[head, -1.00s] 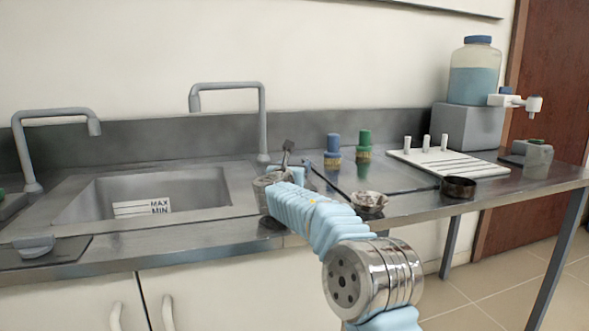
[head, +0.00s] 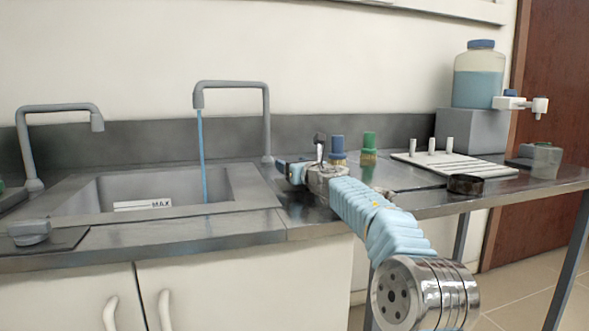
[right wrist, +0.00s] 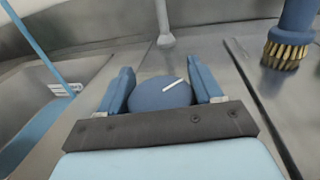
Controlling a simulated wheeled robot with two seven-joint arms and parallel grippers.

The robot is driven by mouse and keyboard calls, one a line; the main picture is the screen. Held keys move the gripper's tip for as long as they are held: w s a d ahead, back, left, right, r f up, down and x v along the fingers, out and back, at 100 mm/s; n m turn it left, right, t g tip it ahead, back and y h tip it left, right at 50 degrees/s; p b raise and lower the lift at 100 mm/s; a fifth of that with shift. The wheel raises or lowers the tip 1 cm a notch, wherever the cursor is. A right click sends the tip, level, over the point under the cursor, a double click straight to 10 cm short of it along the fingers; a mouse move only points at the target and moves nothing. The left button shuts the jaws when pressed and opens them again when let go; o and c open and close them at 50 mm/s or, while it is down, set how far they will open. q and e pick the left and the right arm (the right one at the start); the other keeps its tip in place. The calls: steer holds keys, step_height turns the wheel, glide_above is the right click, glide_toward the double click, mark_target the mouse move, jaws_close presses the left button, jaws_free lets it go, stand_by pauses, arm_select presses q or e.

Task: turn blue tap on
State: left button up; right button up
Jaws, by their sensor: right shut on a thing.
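The blue tap knob (right wrist: 160,96) is round, with a white line mark on top that points up and to the right. My right gripper (right wrist: 162,80) is shut on it, one blue finger on each side. In the head view my right gripper (head: 282,170) is beside the sink's right edge, and the knob is hard to make out there. A blue stream of water (head: 202,155) falls from the spout of the grey right faucet (head: 267,125) into the sink (head: 240,188). The stream also shows in the right wrist view (right wrist: 42,48). My left gripper is not in view.
A blue-topped brush (head: 337,148) and a green-topped brush (head: 369,150) stand behind my right gripper. A second faucet (head: 22,150) is at the left. A white board with pegs (head: 455,166) and a dark round dish (head: 466,184) lie on the right counter.

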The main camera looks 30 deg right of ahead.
steer(key=shift+n+y, duration=0.5)
steer(key=shift+y, duration=0.3)
steer(key=o, duration=1)
steer(key=shift+c, duration=0.2)
steer(key=s+b, duration=0.2)
steer(key=s, duration=0.4)
steer(key=shift+s, duration=0.75)
